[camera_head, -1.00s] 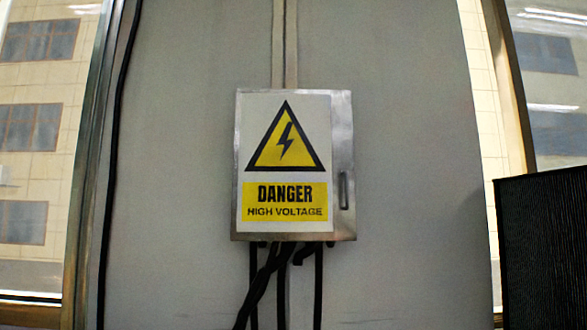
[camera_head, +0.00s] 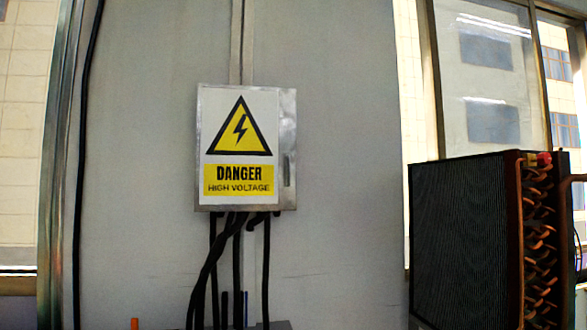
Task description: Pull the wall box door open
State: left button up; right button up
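The wall box (camera_head: 289,110) is a silver metal box on the grey wall, left of the picture's middle. Its door (camera_head: 202,140) looks shut and carries a white sign (camera_head: 240,148) with a yellow triangle and the words DANGER HIGH VOLTAGE. A small narrow handle (camera_head: 287,170) is on the door's right side. Neither of my grippers is in view.
Black cables (camera_head: 213,260) hang from under the box. A large dark finned unit with copper tubes (camera_head: 465,240) stands at the right. A small orange thing (camera_head: 134,323) and a grey surface (camera_head: 280,325) show at the bottom edge. Windows flank the wall.

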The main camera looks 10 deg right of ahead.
aim_at(246, 155)
jog(key=z, duration=0.6)
jog(key=i, duration=0.45)
jog(key=z, duration=0.6)
jog(key=i, duration=0.6)
jog(key=u, duration=0.15)
